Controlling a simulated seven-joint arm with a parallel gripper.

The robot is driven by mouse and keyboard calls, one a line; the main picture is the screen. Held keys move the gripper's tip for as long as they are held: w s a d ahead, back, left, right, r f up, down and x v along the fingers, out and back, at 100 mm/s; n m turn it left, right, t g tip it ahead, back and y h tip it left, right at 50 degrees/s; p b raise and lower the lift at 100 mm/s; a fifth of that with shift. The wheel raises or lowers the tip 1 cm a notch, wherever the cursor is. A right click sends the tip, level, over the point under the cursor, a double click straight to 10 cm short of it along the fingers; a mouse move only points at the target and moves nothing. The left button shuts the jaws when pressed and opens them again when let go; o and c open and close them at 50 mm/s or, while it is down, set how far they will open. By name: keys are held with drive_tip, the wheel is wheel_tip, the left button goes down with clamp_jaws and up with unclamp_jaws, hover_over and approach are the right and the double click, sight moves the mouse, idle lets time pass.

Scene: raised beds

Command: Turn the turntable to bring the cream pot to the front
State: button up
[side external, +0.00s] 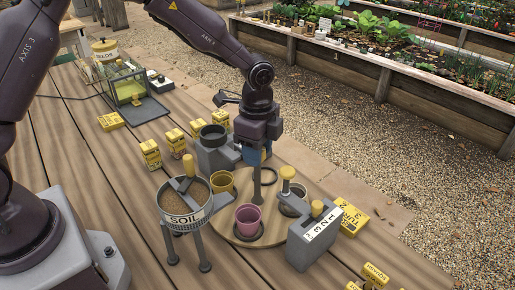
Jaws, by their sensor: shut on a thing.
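The round wooden turntable (275,232) lies on the plank table in the side external view. A pink pot (248,221) stands on a dark saucer near its front edge, and a mustard pot (222,182) stands at its left. A pale-rimmed round vessel (292,206) with a dark inside is at its right, partly hidden by a grey box; I cannot tell for sure whether it is the cream pot. A grey upright post (257,190) rises from the turntable. My gripper (256,157) points down over this post and is shut on its top; the contact is largely hidden.
A soil hopper (184,215) on legs stands close left of the turntable. A grey device with a dark cup (213,150) is behind. Yellow boxes (150,154) stand around.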

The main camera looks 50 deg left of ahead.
drive_tip(key=n, duration=1)
drive_tip(key=shift+n, duration=0.4)
idle(0.4)
drive_tip(key=o, duration=0.9)
drive_tip(key=shift+o, duration=0.2)
wheel_tip(320, 180, up, 13)
